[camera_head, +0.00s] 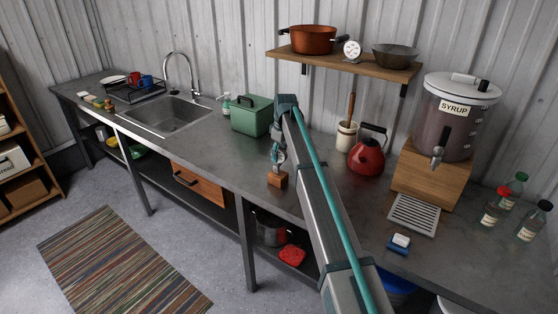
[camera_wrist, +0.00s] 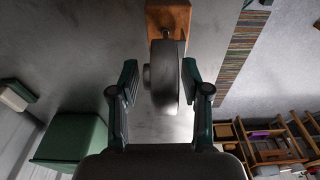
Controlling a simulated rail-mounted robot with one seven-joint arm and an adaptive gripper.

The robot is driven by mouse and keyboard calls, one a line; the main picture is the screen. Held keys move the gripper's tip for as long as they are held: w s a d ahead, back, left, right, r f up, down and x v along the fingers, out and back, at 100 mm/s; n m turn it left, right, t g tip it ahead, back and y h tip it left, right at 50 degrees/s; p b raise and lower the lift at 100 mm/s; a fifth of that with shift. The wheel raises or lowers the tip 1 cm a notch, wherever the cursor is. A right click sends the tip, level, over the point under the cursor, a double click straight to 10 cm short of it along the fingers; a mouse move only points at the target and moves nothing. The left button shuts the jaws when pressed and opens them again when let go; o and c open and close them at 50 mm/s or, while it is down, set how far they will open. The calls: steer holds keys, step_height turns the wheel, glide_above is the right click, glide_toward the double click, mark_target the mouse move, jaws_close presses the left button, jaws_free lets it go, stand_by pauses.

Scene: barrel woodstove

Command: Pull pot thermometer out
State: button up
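The pot thermometer (camera_wrist: 165,85) shows in the wrist view as a thick grey disc seen edge-on, with a knob on its left side. Its short stem meets a small wooden block (camera_wrist: 168,17); the block stands on the counter in the head view (camera_head: 277,181). My gripper (camera_wrist: 160,82) is open, with one finger on each side of the disc. A gap shows at the left finger; the right finger is very close, and I cannot tell if it touches. In the head view my gripper (camera_head: 278,156) is above the block and mostly hides the thermometer.
A green box (camera_head: 252,116) stands behind my gripper on the counter (camera_head: 225,160). A red kettle (camera_head: 367,156) and a utensil crock (camera_head: 346,136) stand to the right. A wall shelf (camera_head: 345,62) hangs above. The counter's front edge is close to the block.

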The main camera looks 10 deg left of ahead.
jaws_close()
steer(key=shift+r+p, duration=0.5)
steer(key=shift+r, duration=0.75)
stand_by(0.9)
steer(key=shift+r+p, duration=0.5)
steer(key=shift+r, duration=0.8)
steer(key=shift+r+p, duration=0.55)
steer(key=shift+r, duration=0.95)
